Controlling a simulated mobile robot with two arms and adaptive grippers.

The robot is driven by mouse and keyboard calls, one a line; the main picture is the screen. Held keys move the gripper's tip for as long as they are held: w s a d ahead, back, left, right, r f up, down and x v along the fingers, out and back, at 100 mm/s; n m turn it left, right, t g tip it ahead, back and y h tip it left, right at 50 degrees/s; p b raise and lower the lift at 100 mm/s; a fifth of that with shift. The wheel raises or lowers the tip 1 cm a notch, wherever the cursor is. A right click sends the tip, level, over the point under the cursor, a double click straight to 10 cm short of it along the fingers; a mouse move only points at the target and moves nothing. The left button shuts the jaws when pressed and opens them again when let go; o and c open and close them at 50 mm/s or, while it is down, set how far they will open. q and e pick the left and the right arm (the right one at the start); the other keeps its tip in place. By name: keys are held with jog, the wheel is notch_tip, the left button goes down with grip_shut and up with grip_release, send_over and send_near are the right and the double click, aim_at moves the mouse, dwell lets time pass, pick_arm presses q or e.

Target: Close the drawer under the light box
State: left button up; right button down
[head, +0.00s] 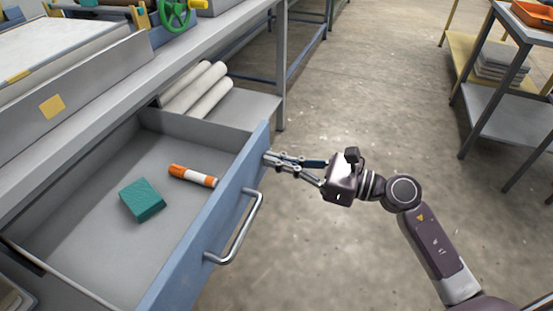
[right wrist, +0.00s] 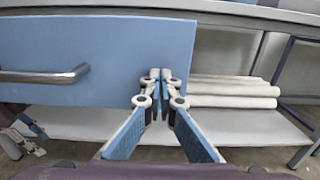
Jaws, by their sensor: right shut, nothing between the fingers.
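The drawer (head: 210,235) stands pulled out from under the light box (head: 75,85), at the left of the head view. Its blue front has a metal bar handle (head: 237,232). In the right wrist view the blue drawer front (right wrist: 120,45) fills the upper left, with its handle (right wrist: 45,76) at the left. My right gripper (head: 268,158) is shut and empty. Its fingertips are at the drawer front, near its far end and clear of the handle; I cannot tell if they touch.
Inside the drawer lie a teal block (head: 142,200) and an orange and white marker (head: 193,176). White rolls (head: 195,90) rest on a shelf beyond the drawer. The floor (head: 340,90) right of the bench is clear. A grey rack (head: 500,95) stands at the far right.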

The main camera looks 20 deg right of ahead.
aim_at(236, 149)
jog(key=shift+w+a, duration=0.1)
jog(key=p+x, duration=0.1)
jog(key=x, duration=0.8)
jog(key=shift+w+a+r, duration=0.1)
jog(key=shift+r, duration=0.1)
pick_arm(q)
notch_tip(236, 149, down, 6)
pick_arm(e)
jog(key=x, duration=0.7)
jog(key=shift+f+p, duration=0.15)
jog(key=shift+p, duration=0.25)
jog(key=b+x, duration=0.1)
jog(key=x, duration=0.9)
jog(key=shift+f, duration=0.15)
jog(key=shift+w+a, duration=0.3)
jog(key=shift+a, duration=0.15)
pick_arm(q)
notch_tip(236, 149, up, 5)
jog(key=shift+d+f, duration=0.1)
jog(key=shift+d, duration=0.05)
pick_arm(e)
jog(key=shift+r, duration=0.2)
jog(key=shift+r, duration=0.1)
